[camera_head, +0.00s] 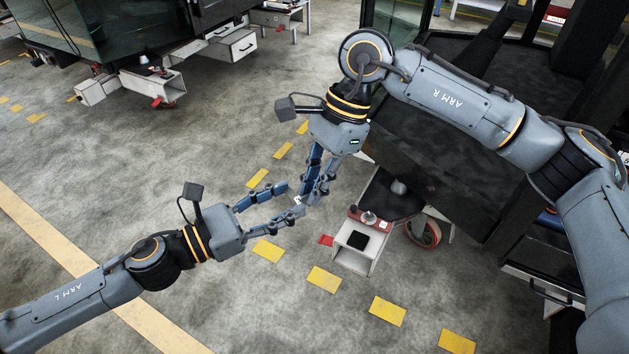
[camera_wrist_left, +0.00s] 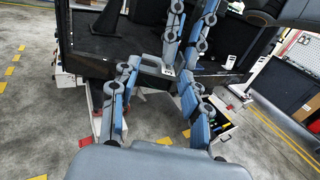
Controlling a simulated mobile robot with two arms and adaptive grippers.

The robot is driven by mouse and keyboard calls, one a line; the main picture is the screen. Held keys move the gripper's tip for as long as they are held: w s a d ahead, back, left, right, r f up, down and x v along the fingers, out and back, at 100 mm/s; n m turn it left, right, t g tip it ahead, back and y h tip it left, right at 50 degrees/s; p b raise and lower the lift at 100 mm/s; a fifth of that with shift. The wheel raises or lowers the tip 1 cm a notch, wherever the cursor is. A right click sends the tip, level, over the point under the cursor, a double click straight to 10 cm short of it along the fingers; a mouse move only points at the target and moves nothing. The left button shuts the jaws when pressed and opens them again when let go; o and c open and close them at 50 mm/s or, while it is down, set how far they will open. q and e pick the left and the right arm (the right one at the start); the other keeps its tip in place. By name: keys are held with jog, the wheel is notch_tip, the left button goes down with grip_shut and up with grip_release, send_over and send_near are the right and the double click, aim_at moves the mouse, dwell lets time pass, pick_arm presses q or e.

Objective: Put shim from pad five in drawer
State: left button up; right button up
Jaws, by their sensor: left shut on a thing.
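My left gripper (camera_head: 296,202) reaches in from the left, above the floor. In the left wrist view its fingers (camera_wrist_left: 157,70) stand on either side of a small grey piece (camera_wrist_left: 150,66) with a white, dark-marked end, likely the shim, gripped between the tips. My right gripper (camera_head: 308,195) comes down from above. Its fingertips are at or very near the marked end of the piece; contact and finger closure are unclear. The numbered pads cannot be made out.
A red tray (camera_head: 371,221) with small items sits behind the white box, near a red-rimmed wheel (camera_head: 424,232). Another open drawer (camera_wrist_left: 226,130) with coloured items shows in the left wrist view. The floor at lower left is clear.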

pick_arm(q)
jog(key=o, duration=1.2)
